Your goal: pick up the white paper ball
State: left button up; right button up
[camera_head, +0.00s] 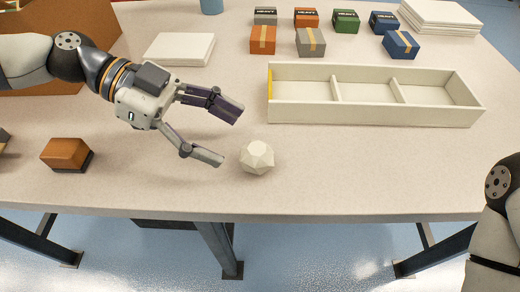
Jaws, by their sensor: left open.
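The white paper ball (257,158) is a small faceted ball. It rests on the pale table near its front edge, left of the picture's middle. My left gripper (232,135) reaches in from the left with its two fingers spread apart and nothing between them. Its fingertips are just left of the ball and point toward the right, with a small gap to it. How high the fingers are above the table is hard to tell. Of my right arm only a part shows at the lower right, and its gripper is out of view.
A long white tray (375,115) with compartments lies right of the ball. Several small boxes (310,42) stand behind it. A paper stack (180,49) and a brown block (66,154) are at the left. The table (340,185) is clear right of the ball.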

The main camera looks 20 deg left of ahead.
aim_at(244, 149)
pick_arm(q)
jog(key=x, duration=0.5)
jog(key=shift+s+d+f+b, duration=0.1)
jog(key=shift+s+f+b, duration=0.2)
jog(key=shift+s+b, duration=0.1)
jog(key=shift+w+d, duration=0.1)
jog(key=shift+d, duration=0.05)
jog(key=c, duration=0.8)
jog(key=shift+c, duration=0.2)
jog(key=shift+r, duration=0.1)
